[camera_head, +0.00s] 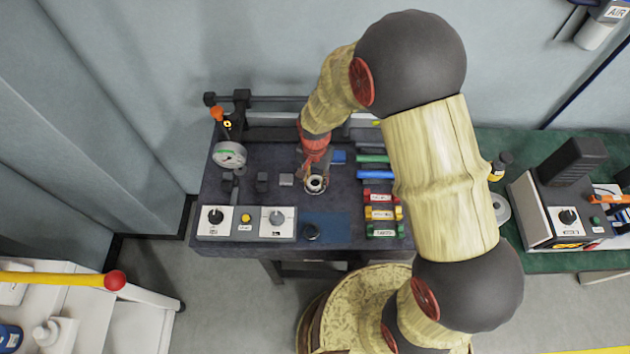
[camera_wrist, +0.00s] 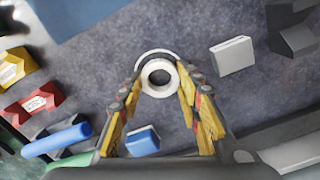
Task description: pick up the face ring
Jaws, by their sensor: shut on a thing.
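The face ring (camera_wrist: 160,66), a small white ring with a dark centre, sits between my fingertips in the wrist view. In the head view it is a pale ring (camera_head: 316,184) on the dark bench top, just below my gripper (camera_head: 313,172). My gripper (camera_wrist: 158,84), with yellow and dark fingers, is shut on it, one finger at each side. A thin pale arc shows just behind the ring in the wrist view. I cannot tell whether the ring is clear of the surface.
A grey block (camera_wrist: 232,55) lies to the right in the wrist view. A blue block (camera_wrist: 143,141) lies below. A gauge (camera_head: 229,154) stands at left, with control boxes (camera_head: 278,221) in front.

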